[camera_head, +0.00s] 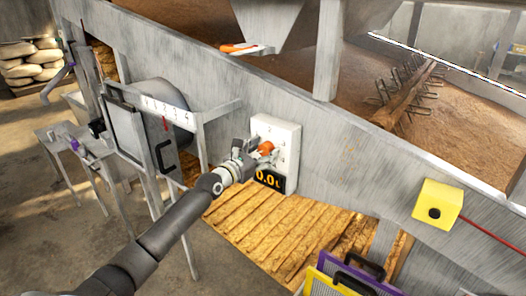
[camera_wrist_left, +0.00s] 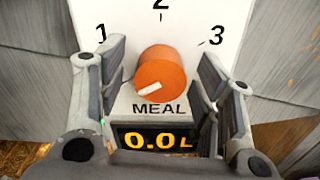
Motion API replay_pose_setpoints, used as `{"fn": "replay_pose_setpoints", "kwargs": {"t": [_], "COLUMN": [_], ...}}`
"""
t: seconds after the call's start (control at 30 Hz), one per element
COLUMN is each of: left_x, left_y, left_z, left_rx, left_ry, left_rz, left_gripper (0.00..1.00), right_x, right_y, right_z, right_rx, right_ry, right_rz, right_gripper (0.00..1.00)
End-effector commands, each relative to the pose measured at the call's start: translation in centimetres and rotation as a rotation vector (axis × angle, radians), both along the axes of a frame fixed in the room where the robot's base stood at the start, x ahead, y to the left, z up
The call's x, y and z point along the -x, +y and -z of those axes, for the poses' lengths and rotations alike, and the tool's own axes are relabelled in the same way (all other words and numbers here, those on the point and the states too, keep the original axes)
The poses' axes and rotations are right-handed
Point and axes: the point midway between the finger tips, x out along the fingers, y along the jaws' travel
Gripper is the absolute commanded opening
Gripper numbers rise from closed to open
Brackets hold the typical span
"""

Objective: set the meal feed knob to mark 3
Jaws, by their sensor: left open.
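The orange meal knob (camera_wrist_left: 160,72) sits on a white panel (camera_wrist_left: 185,18) with marks 1, 2 and 3 around it. Its short white pointer line lies toward the lower left, below mark 1. A dark display (camera_wrist_left: 160,141) under the word MEAL reads 0.0 L. My left gripper (camera_wrist_left: 161,83) is open, with one finger on each side of the knob and visible gaps to it. In the head view my left gripper (camera_head: 252,154) is at the white panel (camera_head: 284,130), partly covering the orange knob (camera_head: 266,147). My right gripper is not in view.
A yellow box with a black button (camera_head: 437,204) is to the right on the grey wall. A numbered scale with a red pointer (camera_head: 166,122) is left of the panel. Purple and yellow framed screens (camera_head: 350,275) stand below. An orange-handled slide (camera_head: 240,47) is above.

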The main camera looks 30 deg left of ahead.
Motion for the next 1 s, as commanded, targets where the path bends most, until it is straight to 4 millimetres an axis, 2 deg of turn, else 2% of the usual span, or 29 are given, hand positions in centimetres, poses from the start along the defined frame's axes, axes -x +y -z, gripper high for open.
{"fn": "replay_pose_setpoints", "kwargs": {"t": [0.17, 0.5, 0.77, 1.0], "left_x": [0.01, 0.02, 0.02, 0.01], "left_y": [0.00, 0.00, 0.00, -0.04], "left_z": [-0.01, -0.02, -0.04, -0.05], "left_rx": [0.000, 0.000, -0.024, -0.138], "left_ry": [0.000, -0.001, -0.003, -0.013], "left_rz": [0.000, 0.000, -0.001, 0.000], "left_gripper": [0.59, 0.15, 0.14, 0.14], "right_x": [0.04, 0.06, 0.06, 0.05], "right_y": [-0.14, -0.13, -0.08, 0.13], "right_z": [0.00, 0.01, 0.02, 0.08], "right_rx": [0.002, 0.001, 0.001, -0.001], "right_ry": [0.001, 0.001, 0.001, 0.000], "right_rz": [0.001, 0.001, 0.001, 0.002], "right_gripper": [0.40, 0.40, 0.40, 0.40]}}
